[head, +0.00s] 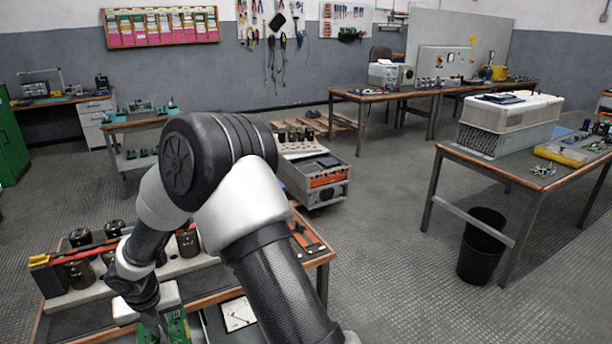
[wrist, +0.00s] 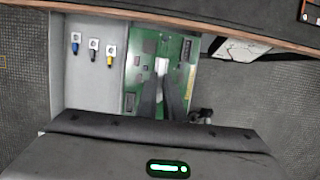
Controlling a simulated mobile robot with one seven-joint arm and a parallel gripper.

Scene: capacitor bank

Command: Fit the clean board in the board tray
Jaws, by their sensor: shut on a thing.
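A green circuit board (wrist: 134,62) shows in the wrist view, directly below my gripper (wrist: 162,78). The two dark fingers are closed on a small pale part in the middle of the board. In the head view the green board (head: 178,327) shows at the bottom edge, partly hidden by my arm and cut off by the frame. I cannot make out the board tray for certain, nor whether the board touches anything beneath it.
A grey panel (wrist: 88,85) with blue, black and yellow terminals lies left of the board. A wooden bench edge (wrist: 215,28) runs beyond it. Dark capacitors (head: 80,273) stand on the bench. A white-faced meter (head: 238,313) lies right of the board. Open floor is to the right.

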